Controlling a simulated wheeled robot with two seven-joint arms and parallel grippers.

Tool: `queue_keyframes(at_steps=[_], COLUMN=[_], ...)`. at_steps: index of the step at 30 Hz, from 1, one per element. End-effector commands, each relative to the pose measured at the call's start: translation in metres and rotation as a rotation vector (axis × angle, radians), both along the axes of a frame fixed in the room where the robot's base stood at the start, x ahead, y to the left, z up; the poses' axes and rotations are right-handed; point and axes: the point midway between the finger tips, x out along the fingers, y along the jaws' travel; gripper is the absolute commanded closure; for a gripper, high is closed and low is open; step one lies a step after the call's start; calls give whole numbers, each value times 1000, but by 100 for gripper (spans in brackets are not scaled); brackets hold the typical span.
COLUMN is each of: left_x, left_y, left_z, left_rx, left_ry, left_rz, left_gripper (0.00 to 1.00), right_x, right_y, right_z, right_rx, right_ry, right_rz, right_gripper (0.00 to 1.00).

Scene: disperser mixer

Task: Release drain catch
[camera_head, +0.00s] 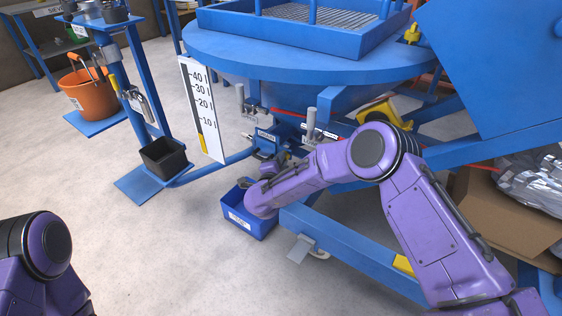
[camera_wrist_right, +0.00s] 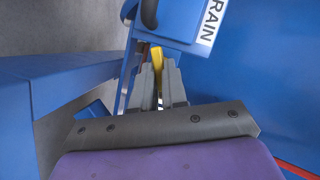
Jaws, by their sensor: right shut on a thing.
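The blue drain block (camera_head: 268,141) hangs under the blue round-topped vessel in the head view. In the right wrist view a blue housing (camera_wrist_right: 178,22) carries a white label (camera_wrist_right: 212,20) reading "RAIN", its first letter cut off. A slim yellow piece (camera_wrist_right: 156,54), apparently the drain catch, stands below the housing. My right gripper (camera_wrist_right: 157,78) is shut on this yellow piece, with its grey fingers on either side. In the head view my right forearm hides most of this spot. My left gripper is out of view; only part of the left arm shows at lower left.
A blue bin (camera_head: 236,213) stands on the floor below the drain. Blue frame beams (camera_head: 345,245) run close beside my right arm. A black box (camera_head: 165,157), a scale board (camera_head: 202,110) and an orange bucket (camera_head: 86,94) are to the left. Open floor lies at lower left.

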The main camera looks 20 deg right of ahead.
Motion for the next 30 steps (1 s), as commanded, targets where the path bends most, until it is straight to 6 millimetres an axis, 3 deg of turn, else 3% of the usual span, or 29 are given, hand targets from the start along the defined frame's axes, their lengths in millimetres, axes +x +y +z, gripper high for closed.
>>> queue_keyframes(at_steps=[18, 30], left_x=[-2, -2], left_y=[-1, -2], left_z=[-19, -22], left_rx=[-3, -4], left_ry=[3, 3], left_rz=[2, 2], left_gripper=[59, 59], right_x=[0, 0], right_y=[-1, -2], right_z=[-5, -4], right_rx=[231, 279], right_ry=[-300, -363], right_rz=[-1, -2], right_gripper=[100, 100])
